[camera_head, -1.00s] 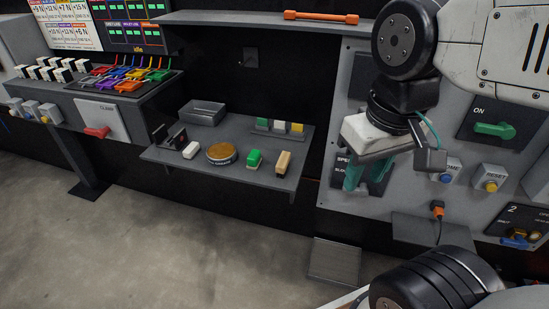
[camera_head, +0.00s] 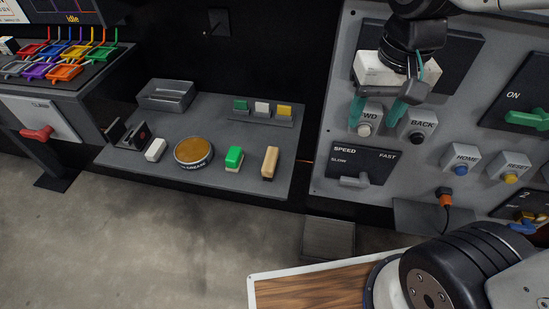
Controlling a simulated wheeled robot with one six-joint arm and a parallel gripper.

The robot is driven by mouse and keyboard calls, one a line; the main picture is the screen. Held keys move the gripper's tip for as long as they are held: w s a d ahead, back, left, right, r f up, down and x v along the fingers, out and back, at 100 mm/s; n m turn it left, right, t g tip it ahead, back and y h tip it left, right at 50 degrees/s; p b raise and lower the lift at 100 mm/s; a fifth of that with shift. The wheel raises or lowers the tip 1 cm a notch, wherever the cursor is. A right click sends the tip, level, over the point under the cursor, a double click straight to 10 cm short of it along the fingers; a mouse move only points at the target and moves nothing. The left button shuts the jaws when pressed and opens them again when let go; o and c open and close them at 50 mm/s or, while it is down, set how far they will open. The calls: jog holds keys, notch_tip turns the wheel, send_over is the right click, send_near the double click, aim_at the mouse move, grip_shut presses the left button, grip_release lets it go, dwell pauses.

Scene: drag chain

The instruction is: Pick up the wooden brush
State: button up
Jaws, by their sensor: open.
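The wooden brush (camera_head: 270,163) is a tan block standing at the right end of the grey shelf (camera_head: 215,181), near its front right corner. My gripper (camera_head: 376,124) has a white body and two teal fingers. It hangs in front of the control panel, up and to the right of the brush and apart from it. The fingers are spread and nothing shows between them. Nothing covers the brush.
A green-topped brush (camera_head: 234,158), a round brown tin (camera_head: 193,152) and a white block (camera_head: 155,149) stand left of the brush. A grey box (camera_head: 166,95) and a small rack (camera_head: 262,115) are behind. The control panel (camera_head: 328,150) rises close on the right.

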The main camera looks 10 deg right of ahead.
jog(key=w+a+f+m, duration=0.1)
jog(key=w+a+f, duration=0.6)
jog(key=w+a, duration=0.1)
jog(key=m+g, duration=0.1)
jog(key=m, duration=0.1)
send_over(270, 158)
jog(key=f, duration=0.8)
jog(key=shift+s+d+f, duration=0.1)
jog(key=shift+s+d, duration=0.05)
jog(key=shift+d, duration=0.15)
jog(key=f, duration=0.9)
jog(key=shift+w+a, duration=0.2)
jog(key=shift+a, duration=0.1)
jog(key=shift+r, duration=0.1)
jog(key=c, duration=1.1)
